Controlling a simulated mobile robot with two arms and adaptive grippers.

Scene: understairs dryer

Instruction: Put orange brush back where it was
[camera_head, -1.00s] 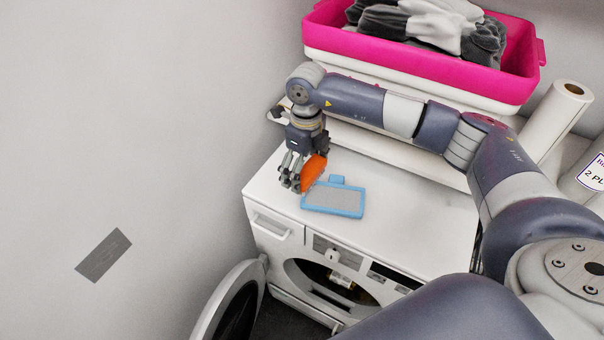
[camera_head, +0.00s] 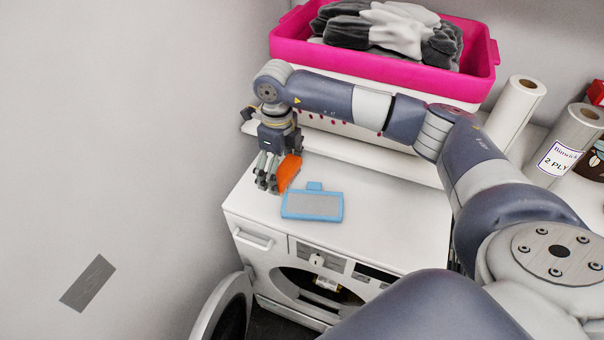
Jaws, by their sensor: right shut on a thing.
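The orange brush (camera_head: 288,171) is at my right gripper (camera_head: 268,183), just above or on the white dryer's top (camera_head: 385,215). The gripper points down with its fingers shut on the brush, near the top's left back part. The fingers hide part of the brush. A blue-framed grey filter-like panel (camera_head: 312,205) lies flat on the dryer top, just right of and in front of the brush. My left gripper does not show.
The dryer door (camera_head: 225,310) hangs open at lower left. A pink and white basket (camera_head: 385,68) with grey cloths (camera_head: 390,28) stands on the shelf behind. Paper rolls (camera_head: 515,112) stand at right. The dryer top's right part is clear.

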